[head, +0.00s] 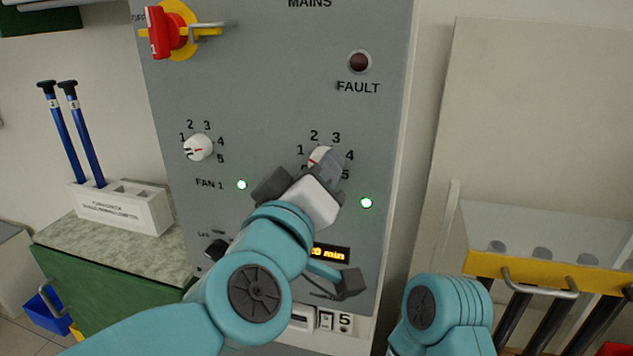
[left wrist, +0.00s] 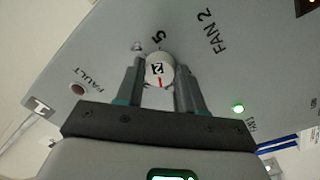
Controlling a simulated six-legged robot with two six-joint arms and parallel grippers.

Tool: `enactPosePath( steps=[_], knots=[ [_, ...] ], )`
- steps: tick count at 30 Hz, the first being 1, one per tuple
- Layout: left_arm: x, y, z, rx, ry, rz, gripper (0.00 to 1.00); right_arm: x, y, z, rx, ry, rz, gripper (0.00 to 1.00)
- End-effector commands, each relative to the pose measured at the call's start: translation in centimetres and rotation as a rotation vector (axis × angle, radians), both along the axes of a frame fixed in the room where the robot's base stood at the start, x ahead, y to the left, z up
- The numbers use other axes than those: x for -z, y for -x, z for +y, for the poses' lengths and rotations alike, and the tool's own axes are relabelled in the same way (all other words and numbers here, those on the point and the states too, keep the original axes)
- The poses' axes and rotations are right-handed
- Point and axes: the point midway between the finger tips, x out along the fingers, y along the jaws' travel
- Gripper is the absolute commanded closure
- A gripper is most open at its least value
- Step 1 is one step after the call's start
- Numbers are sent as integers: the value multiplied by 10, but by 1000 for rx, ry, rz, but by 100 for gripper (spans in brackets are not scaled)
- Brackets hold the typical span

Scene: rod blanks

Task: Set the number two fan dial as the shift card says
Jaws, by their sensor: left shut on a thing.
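The number two fan dial (head: 318,154) is a white round knob on the grey panel, with numbers 1 to 5 around it. It is mostly hidden by my left gripper in the head view. In the left wrist view the dial (left wrist: 158,66) shows a 2 and a red mark, between the two fingers. My left gripper (left wrist: 160,80) is shut on it. Which number the mark points at I cannot tell. My right arm (head: 440,312) shows at the lower right, but its gripper is not in view. No shift card can be made out.
The FAN 1 dial (head: 198,147) is to the left. A red and yellow mains switch (head: 166,30) and a dark fault lamp (head: 360,62) are above. Two blue rods (head: 82,135) stand in a white holder (head: 122,208). A yellow-edged rack (head: 540,272) is at right.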

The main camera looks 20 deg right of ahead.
Motion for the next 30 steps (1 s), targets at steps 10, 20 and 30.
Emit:
enactPosePath(
  steps=[10, 20, 30],
  knots=[
    [1, 1, -1, 1, 132, 97, 93, 9, 0, 0, 0, 0, 0, 57],
    [0, 1, -1, 1, 166, 122, 93, 10, 0, 0, 0, 0, 0, 57],
    [0, 1, -1, 1, 165, 122, 46, 10, 0, 0, 0, 0, 0, 57]
  ],
)
